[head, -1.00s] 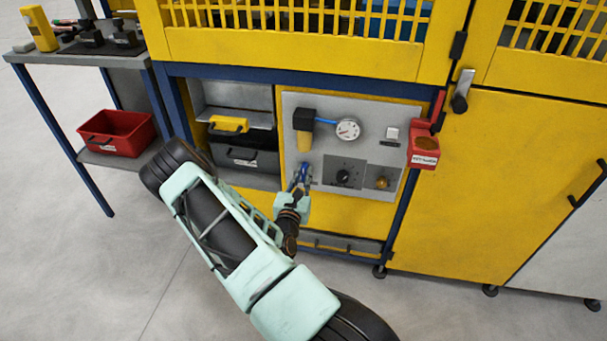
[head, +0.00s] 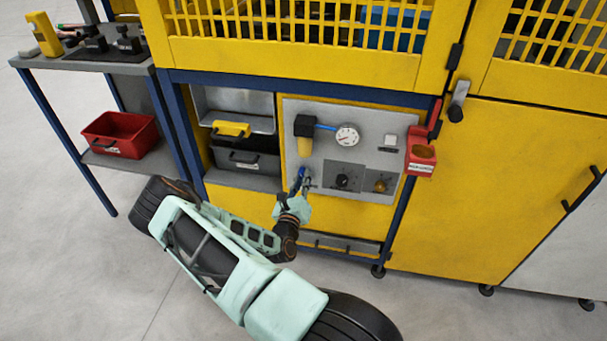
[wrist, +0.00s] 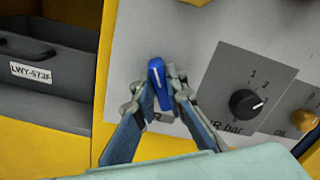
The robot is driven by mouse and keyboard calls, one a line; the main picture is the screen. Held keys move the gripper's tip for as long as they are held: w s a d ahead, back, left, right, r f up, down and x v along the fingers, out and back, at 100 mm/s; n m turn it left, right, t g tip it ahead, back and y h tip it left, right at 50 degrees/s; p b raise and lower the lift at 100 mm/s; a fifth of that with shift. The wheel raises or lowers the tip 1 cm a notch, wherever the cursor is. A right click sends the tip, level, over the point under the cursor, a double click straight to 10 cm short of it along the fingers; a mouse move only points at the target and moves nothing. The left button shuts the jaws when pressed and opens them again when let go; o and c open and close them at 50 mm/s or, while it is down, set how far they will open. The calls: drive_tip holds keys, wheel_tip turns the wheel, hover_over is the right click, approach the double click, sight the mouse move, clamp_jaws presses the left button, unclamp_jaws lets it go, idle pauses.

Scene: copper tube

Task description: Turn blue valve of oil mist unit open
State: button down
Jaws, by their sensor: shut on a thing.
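The blue valve (wrist: 157,83) sits on the grey panel (wrist: 205,30) of the oil mist unit. Its handle stands nearly upright in the wrist view, tilted slightly. My gripper (wrist: 160,92) has one finger on each side of the blue handle and is shut on it. In the head view, my gripper (head: 301,186) is at the lower left of the panel, and the blue valve (head: 302,172) shows only as a small patch there. The fingers hide the lower sides of the valve and part of the label beneath it.
Right of the valve are a black dial (wrist: 245,102) and a brass-coloured knob (wrist: 303,120). Above are a filter with a yellow bowl (head: 304,146) and a round gauge (head: 347,136). A red holder (head: 421,160) juts out at the panel's right. A grey drawer (wrist: 45,80) is at left.

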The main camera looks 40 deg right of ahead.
drive_tip(key=n+p, duration=0.2)
drive_tip(key=n, duration=0.3)
drive_tip(key=shift+a+f+n, duration=0.1)
drive_tip(key=shift+n, duration=0.2)
drive_tip(key=n, duration=0.6)
drive_tip(key=shift+f+p, duration=0.25)
drive_tip(key=shift+p, duration=0.15)
drive_tip(key=c, duration=2)
unclamp_jaws()
drive_tip(key=shift+o, duration=0.2)
drive_tip(key=v, duration=1.2)
drive_tip(key=shift+w, duration=0.1)
